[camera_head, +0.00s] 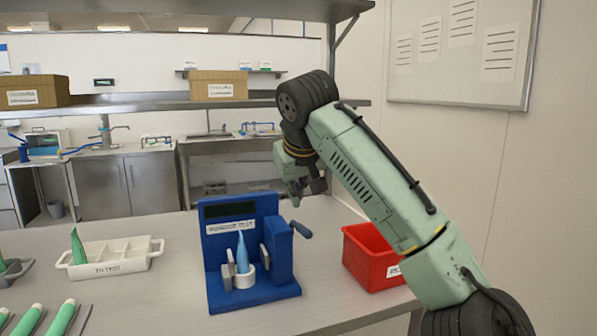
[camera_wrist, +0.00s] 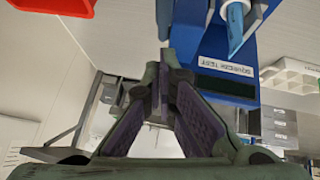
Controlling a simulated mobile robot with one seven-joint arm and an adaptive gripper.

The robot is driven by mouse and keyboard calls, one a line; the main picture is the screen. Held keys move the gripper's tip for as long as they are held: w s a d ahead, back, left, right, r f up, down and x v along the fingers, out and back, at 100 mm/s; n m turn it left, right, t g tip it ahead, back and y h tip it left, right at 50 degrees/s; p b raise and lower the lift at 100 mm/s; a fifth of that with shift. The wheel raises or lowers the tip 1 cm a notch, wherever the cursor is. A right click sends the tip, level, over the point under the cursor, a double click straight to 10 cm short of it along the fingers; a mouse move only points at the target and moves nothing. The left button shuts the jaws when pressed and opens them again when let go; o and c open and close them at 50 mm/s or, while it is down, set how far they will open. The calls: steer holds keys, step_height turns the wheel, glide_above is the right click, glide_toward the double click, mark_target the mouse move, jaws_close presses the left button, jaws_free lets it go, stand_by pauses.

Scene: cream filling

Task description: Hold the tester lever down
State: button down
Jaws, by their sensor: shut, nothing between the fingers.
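The blue squeeze tester (camera_head: 262,285) stands on the table, with a blue tube (camera_head: 242,254) upright in its white cup (camera_head: 244,278). Its lever (camera_head: 300,229) sticks out at the upper right side, angled down to the right. My gripper (camera_head: 298,195) is shut and empty, above and behind the lever, apart from it. In the wrist view my gripper (camera_wrist: 160,78) has its fingertips together beside the tester's blue body (camera_wrist: 222,50). A narrow blue bar beyond the tips may be the lever; I cannot tell for sure.
A red bin (camera_head: 366,268) stands right of the tester, below my arm. A white divided tray (camera_head: 112,262) with a green tube (camera_head: 78,247) is at left, and more green tubes (camera_head: 28,320) lie at front left. The table between tray and tester is clear.

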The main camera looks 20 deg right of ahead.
mark_target(302, 227)
steer(key=shift+s+d+f, duration=0.1)
steer(key=shift+d+f, duration=0.1)
steer(key=shift+f, duration=0.85)
steer(key=shift+s+d+f, duration=0.1)
steer(key=shift+d+f, duration=0.1)
steer(key=shift+f, duration=0.8)
steer(key=shift+f, duration=0.1)
